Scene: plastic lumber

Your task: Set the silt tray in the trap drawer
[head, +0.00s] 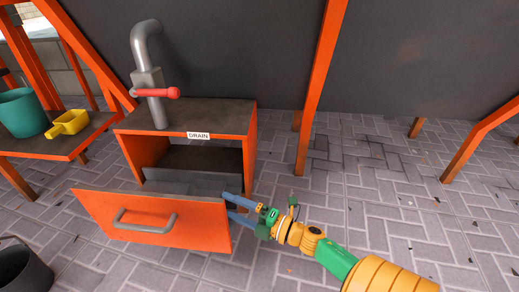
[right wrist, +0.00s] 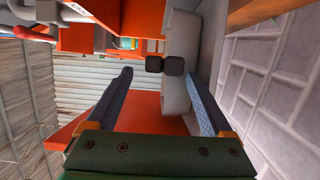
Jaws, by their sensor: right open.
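The trap drawer (head: 190,228) is pulled out from the cabinet marked DRAIN (head: 240,118). Its orange front has a grey handle (head: 143,222). A grey surface (head: 185,182) shows behind the front; I cannot tell whether it is the silt tray or part of the drawer. My right gripper (head: 226,202) is open at the drawer's right side, its fingertips partly hidden. In the right wrist view its open fingers (right wrist: 158,75) stand either side of a pale grey form (right wrist: 178,95), with two dark knobs near it. I cannot tell whether the fingers touch it. My left gripper is out of view.
A grey pipe (head: 145,50) with a red valve handle (head: 158,93) rises from the cabinet. A teal bucket (head: 22,113) and a yellow scoop (head: 70,122) stand on an orange-framed bench at left. A dark bucket (head: 22,275) is at lower left. Paving at right is clear.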

